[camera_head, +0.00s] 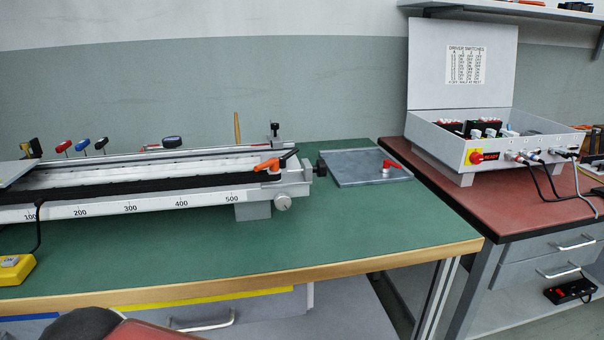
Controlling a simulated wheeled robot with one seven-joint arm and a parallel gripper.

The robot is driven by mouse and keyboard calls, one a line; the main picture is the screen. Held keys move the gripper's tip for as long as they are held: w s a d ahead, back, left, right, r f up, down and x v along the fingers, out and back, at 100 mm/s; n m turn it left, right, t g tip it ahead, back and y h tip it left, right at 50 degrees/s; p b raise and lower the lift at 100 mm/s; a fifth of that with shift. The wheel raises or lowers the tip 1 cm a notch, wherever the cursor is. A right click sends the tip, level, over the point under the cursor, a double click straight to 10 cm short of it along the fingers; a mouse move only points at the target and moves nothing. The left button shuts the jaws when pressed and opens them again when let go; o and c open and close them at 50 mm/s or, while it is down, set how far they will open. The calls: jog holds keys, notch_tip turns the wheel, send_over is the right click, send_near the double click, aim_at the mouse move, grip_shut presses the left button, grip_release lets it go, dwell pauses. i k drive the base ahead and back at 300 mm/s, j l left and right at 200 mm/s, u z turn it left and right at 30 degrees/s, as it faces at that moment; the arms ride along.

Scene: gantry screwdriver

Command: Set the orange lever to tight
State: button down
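The orange lever (267,165) sits at the right end of the long grey gantry rail (150,207), near the 500 mark of its scale. Its orange part lies nearly level, and a black handle (288,154) rises beside it to the right. I cannot read any tight or loose marking near it. My gripper does not show in this view.
A grey control box (490,140) with an open lid and cables stands on the red bench. A yellow box (15,268) sits front left. The green table (330,240) is clear in front of the rail.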

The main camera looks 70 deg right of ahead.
aim_at(273, 164)
jog(key=k+j+z, duration=0.1)
jog(key=z, duration=1.9)
jog(key=k+j, duration=0.1)
jog(key=k, duration=0.15)
